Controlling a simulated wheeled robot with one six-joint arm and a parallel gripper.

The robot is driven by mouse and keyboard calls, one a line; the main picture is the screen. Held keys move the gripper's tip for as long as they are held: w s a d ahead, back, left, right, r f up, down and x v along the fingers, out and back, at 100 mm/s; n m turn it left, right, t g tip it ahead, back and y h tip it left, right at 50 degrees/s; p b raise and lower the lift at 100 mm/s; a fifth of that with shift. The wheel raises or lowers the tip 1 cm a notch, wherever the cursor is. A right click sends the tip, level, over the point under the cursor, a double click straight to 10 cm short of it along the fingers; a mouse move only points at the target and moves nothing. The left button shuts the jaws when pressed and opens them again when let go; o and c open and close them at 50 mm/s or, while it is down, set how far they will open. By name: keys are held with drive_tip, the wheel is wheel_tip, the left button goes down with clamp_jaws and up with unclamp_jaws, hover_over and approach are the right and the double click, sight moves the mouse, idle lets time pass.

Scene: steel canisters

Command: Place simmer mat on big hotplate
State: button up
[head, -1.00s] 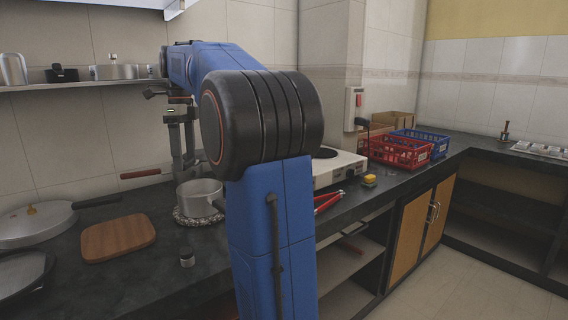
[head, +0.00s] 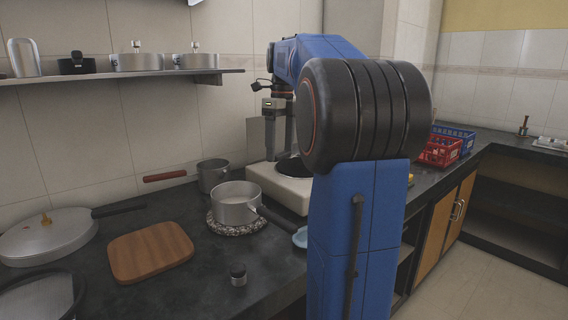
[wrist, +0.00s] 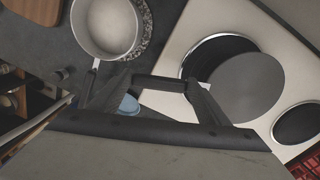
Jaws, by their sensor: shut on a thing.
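The simmer mat (wrist: 250,90) is a flat grey disc in the wrist view, partly covering the dark big hotplate (wrist: 204,55). My gripper (wrist: 160,84) is shut on the mat, on the side away from the disc's far edge; the exact grip is hard to make out. The mat looks off-centre, toward the lower right of the big hotplate; I cannot tell whether it touches. A smaller hotplate (wrist: 299,122) is at the right.
A saucepan (head: 236,204) stands on a speckled round mat (head: 228,230) left of the cooker, its handle pointing toward my arm. A second pan (head: 212,176) is behind it. A blue item (head: 300,237) lies near the counter edge. A cutting board (head: 150,251) is further left.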

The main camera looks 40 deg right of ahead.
drive_tip(key=shift+f, duration=2.5)
drive_tip(key=o, duration=1.3)
drive_tip(key=shift+c, duration=0.2)
drive_tip(key=r, duration=1.2)
drive_tip(key=shift+w+d+r, duration=0.15)
drive_tip(key=shift+d, duration=0.2)
